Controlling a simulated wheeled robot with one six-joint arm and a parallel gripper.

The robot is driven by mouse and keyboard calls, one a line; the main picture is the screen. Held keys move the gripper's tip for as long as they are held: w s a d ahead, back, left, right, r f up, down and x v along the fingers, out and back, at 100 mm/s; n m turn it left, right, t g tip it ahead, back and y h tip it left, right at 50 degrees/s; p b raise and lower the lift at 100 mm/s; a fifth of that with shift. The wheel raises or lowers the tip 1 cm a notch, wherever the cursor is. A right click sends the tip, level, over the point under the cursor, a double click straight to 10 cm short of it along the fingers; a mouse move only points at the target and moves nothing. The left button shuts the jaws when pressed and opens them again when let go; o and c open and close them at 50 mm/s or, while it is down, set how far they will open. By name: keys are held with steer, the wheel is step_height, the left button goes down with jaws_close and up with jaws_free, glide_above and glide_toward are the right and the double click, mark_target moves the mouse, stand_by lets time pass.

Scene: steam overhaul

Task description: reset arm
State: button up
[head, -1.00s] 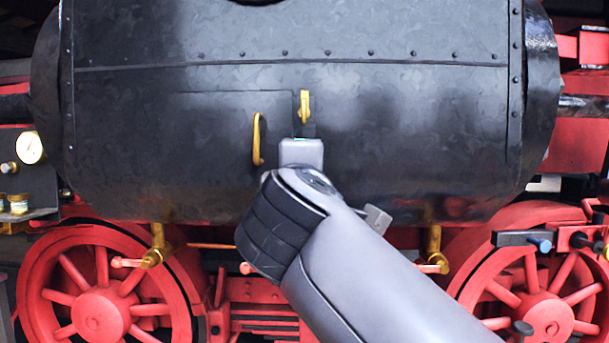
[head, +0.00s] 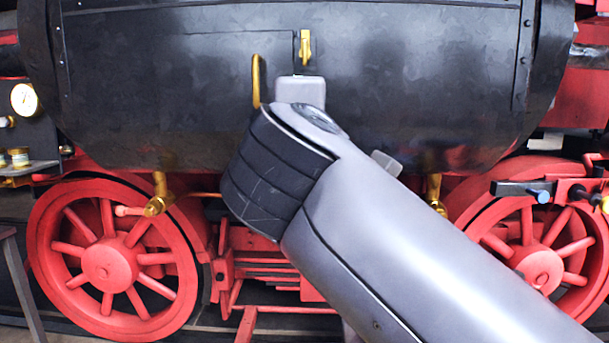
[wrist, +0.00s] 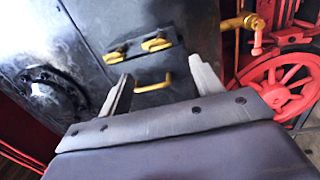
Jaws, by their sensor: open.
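My arm reaches up in front of the black cylinder (head: 420,70) in the head view, with its wrist close below the brass handle and latch. My gripper (wrist: 160,85) shows in the wrist view with its two fingers spread apart and nothing between them. The brass handle (wrist: 153,84) appears between and beyond the fingertips, and I cannot tell the gap. It is also in the head view (head: 256,80). A brass latch (head: 305,47) sits to its right.
Red spoked wheels stand below the cylinder at left (head: 108,262) and right (head: 535,265). Brass drain cocks (head: 158,198) hang under the cylinder. A gauge (head: 25,99) is at far left. A rail with a blue-ended tool (head: 540,195) juts in at right.

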steer(key=w+p, duration=0.1)
steer(key=w, duration=0.8)
steer(key=shift+w+d+r, duration=0.15)
steer(key=shift+w+r, duration=0.2)
steer(key=shift+w, duration=0.05)
steer(key=shift+s, duration=0.1)
steer(key=s+b, duration=0.1)
steer(key=s, duration=1)
steer(key=w+n+y+p, duration=0.1)
steer(key=w+n+p, duration=1)
steer(key=n+p, duration=0.8)
steer(key=shift+r+g+p, duration=0.25)
steer(key=shift+g+p, duration=0.15)
steer(key=shift+w, duration=0.1)
